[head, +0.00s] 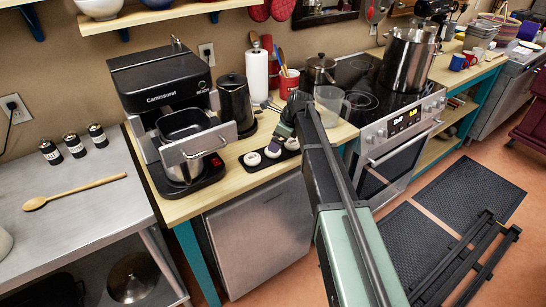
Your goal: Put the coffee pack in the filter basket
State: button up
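A black coffee maker (160,82) stands on the wooden counter at left centre. Several small round white packs, which look like coffee packs (272,151), lie in a row on a black tray (262,163) to the right of the machine. My gripper (290,116) is at the end of the green arm, just above and behind the right end of the tray in the picture. Its fingers are small and partly hidden, so their opening is unclear.
A black pot (235,103) stands between the coffee maker and a paper towel roll (257,76). A glass jug (329,106) is close to my gripper's right. The stove with a large steel pot (408,62) is further right. A wooden spoon (75,191) lies on the left steel table.

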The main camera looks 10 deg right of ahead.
jog(key=b+x, duration=0.4)
jog(key=x, duration=0.1)
jog(key=shift+s+f, duration=0.1)
jog(key=shift+f, duration=0.1)
jog(key=shift+r, duration=0.25)
jog(key=c, duration=1)
jog(key=shift+c, duration=0.2)
jog(key=shift+r+p, duration=0.15)
jog(key=shift+p, duration=0.15)
notch_tip(320, 180, up, 20)
jog(key=p, duration=2)
notch_tip(320, 180, down, 10)
jog(key=b, duration=1)
